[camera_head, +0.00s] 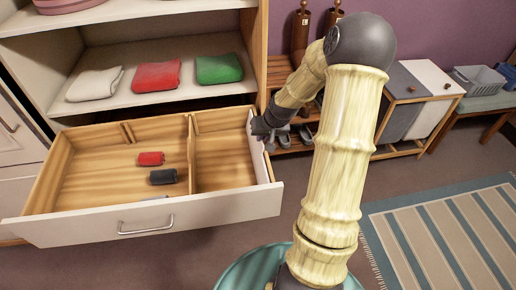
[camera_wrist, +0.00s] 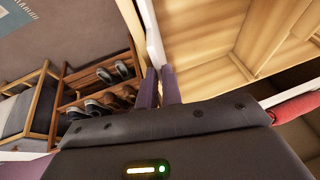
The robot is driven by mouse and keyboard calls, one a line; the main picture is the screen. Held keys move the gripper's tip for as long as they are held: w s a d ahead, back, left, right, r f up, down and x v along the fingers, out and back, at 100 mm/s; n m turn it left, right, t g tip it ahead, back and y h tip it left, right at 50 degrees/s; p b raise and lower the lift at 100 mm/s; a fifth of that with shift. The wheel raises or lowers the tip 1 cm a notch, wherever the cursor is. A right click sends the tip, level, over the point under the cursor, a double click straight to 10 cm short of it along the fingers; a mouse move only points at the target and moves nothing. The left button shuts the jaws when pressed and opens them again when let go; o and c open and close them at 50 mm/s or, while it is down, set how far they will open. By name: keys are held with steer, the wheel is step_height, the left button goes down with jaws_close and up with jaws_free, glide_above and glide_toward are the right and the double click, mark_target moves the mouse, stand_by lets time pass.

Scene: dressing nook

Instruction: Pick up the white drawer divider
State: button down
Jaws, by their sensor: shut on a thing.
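The white drawer divider (camera_head: 257,150) is a thin upright panel along the inner right side of the open drawer (camera_head: 200,207). In the wrist view the divider (camera_wrist: 152,35) runs up from between my two fingers, with the drawer's wooden interior to its right. My gripper (camera_head: 259,129) is at the divider's far part, by the drawer's back right corner. The wrist view shows my gripper (camera_wrist: 160,86) shut on the divider's edge. My arm hides part of the area right of the drawer, and the gripped edge is partly hidden by the fingers.
A red roll (camera_head: 151,158) and a dark roll (camera_head: 163,177) lie in the drawer, left of a wooden partition (camera_head: 192,155). Folded white, red and green cloths (camera_head: 219,69) lie on the shelf above. A shoe rack (camera_wrist: 100,85) stands beside the drawer. Striped rug (camera_head: 445,235) at right.

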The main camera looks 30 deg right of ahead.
step_height(320, 180, up, 18)
steer(key=p, duration=0.2)
stand_by(0.4)
steer(key=shift+w, duration=0.1)
stand_by(0.7)
